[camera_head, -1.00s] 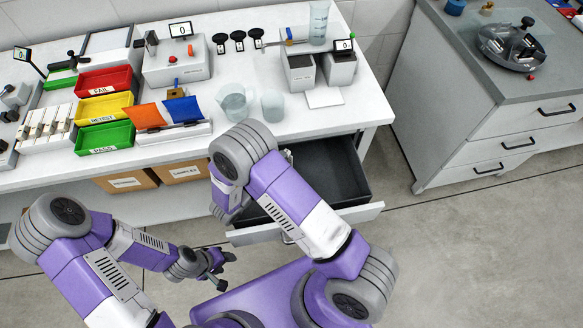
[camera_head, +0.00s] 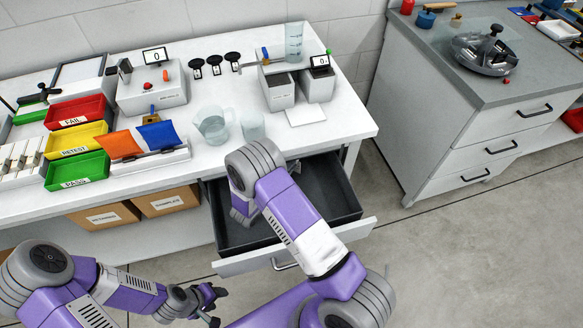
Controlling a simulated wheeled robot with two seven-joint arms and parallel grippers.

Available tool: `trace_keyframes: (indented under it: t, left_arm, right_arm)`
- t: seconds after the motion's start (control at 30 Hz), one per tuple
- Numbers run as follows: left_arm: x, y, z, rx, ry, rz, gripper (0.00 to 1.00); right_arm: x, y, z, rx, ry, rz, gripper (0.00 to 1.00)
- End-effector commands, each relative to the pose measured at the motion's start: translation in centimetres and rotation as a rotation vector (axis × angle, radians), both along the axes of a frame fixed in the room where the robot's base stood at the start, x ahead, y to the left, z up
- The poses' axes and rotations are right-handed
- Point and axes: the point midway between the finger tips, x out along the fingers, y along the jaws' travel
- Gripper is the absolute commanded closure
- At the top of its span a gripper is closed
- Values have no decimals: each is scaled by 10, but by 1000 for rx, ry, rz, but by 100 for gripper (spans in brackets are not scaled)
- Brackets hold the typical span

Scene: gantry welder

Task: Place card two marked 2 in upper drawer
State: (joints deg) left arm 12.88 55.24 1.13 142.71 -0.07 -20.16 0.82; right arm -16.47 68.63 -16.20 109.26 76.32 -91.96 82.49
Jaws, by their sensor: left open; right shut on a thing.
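An open drawer (camera_head: 334,191) with a dark interior sticks out from under the white bench (camera_head: 345,128). No card with a 2 can be made out in this view. My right arm reaches over the open drawer, and its wrist and jaws are hidden behind its own links. Anything in that hand, and anything in the covered left part of the drawer, is hidden too. My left gripper (camera_head: 209,304) is open and empty, low in front of the bench, to the left of the drawer front.
Red (camera_head: 76,110), yellow (camera_head: 78,141) and green (camera_head: 78,171) trays stand at the bench's left. A jug (camera_head: 212,125) and a cup (camera_head: 252,125) stand near its front edge. A grey cabinet (camera_head: 440,130) with shut drawers stands at right. Floor between is clear.

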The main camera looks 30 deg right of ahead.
Motion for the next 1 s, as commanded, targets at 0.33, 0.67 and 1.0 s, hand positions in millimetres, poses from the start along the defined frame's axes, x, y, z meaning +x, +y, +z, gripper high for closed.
trace_keyframes:
  t: [0.33,0.67,1.0]
  left_arm:
    - [0,0,-9,0,0,0,51]
    - [0,0,-9,0,0,0,51]
    - [0,0,-9,0,0,0,51]
  right_arm:
    - [7,-17,-17,0,0,0,100]
    - [7,-16,-20,1,0,0,64]
    - [7,-16,-18,0,-1,0,58]
